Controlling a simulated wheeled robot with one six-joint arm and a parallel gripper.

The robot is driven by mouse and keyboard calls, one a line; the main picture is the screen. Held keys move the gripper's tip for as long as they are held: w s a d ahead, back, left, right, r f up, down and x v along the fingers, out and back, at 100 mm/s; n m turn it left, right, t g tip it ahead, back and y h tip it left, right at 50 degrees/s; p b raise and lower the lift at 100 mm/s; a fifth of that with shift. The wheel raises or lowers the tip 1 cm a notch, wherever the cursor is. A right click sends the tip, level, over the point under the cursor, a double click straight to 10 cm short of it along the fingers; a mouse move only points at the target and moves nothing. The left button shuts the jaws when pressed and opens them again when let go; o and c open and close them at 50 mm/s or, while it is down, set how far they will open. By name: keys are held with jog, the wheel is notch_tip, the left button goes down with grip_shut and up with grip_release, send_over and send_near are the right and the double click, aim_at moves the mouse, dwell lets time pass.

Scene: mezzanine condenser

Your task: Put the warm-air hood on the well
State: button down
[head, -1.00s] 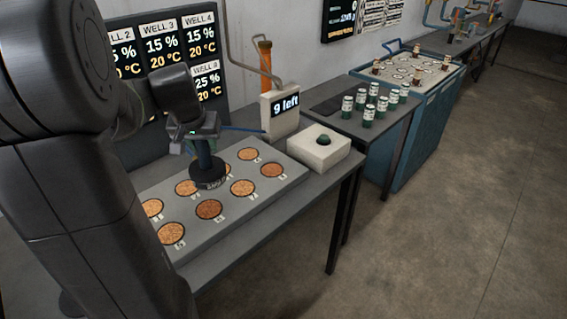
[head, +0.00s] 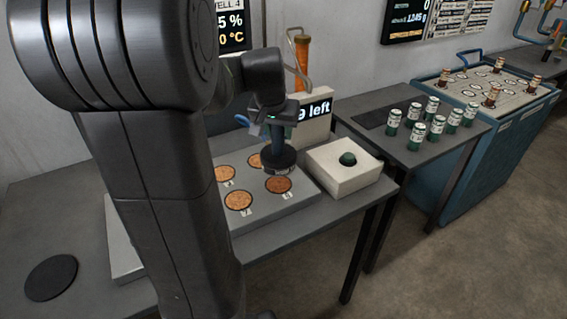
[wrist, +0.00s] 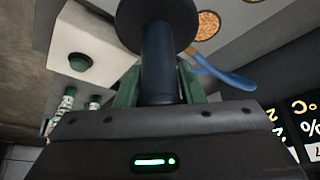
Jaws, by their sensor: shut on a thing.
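My gripper (head: 275,122) is shut on the stem of the warm-air hood (head: 280,160), a dark upright handle with a round black disc at its lower end. In the wrist view the hood's stem (wrist: 160,62) sits between my green fingers (wrist: 158,92). The hood is over the right end of the grey well block (head: 262,222). It partly hides the far wells and is just behind an orange-brown well (head: 278,185). I cannot tell whether its disc touches the block. Other wells (head: 239,201) show to its left; my arm hides the rest.
A white box with a dark green button (head: 347,159) stands right of the block. A "9 left" display (head: 315,108) is behind. Several green-and-white vials (head: 414,114) stand on the side table. A black disc (head: 51,278) lies at lower left.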

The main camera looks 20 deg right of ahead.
aim_at(279, 151)
jog(key=shift+f, duration=3.35)
jog(key=shift+f, duration=0.25)
jog(key=c, duration=0.9)
grip_release()
jog(key=shift+r, duration=0.1)
jog(key=shift+c, duration=0.2)
jog(key=shift+r, duration=0.25)
jog(key=v, duration=1.2)
jog(key=shift+f, duration=0.15)
